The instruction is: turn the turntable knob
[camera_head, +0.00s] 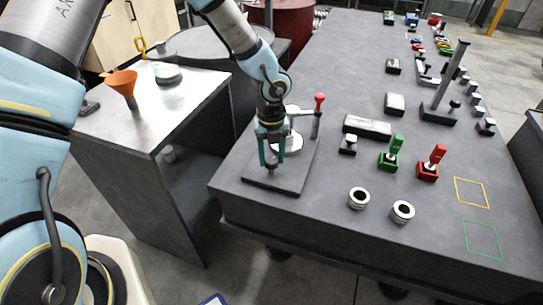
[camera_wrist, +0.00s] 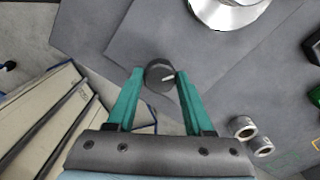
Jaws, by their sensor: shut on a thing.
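The turntable has a flat dark grey base plate (camera_head: 292,183) near the table's front left corner, with a round silver platter (camera_head: 293,141) on it. The platter's edge also shows at the top of the wrist view (camera_wrist: 228,14). The dark round knob (camera_wrist: 159,77) stands on the plate, with a pale line on its top pointing right and slightly up. My gripper (camera_wrist: 160,74) has its teal fingers on both sides of the knob, shut on it. In the head view my gripper (camera_head: 270,158) comes down over the plate and mostly hides the knob.
A red-topped post (camera_head: 318,112) rises beside the platter. Two metal rings (camera_head: 359,198) and green (camera_head: 391,156) and red (camera_head: 432,166) levers stand to the right. A lower metal side table (camera_head: 160,120) with an orange funnel (camera_head: 122,84) is at left.

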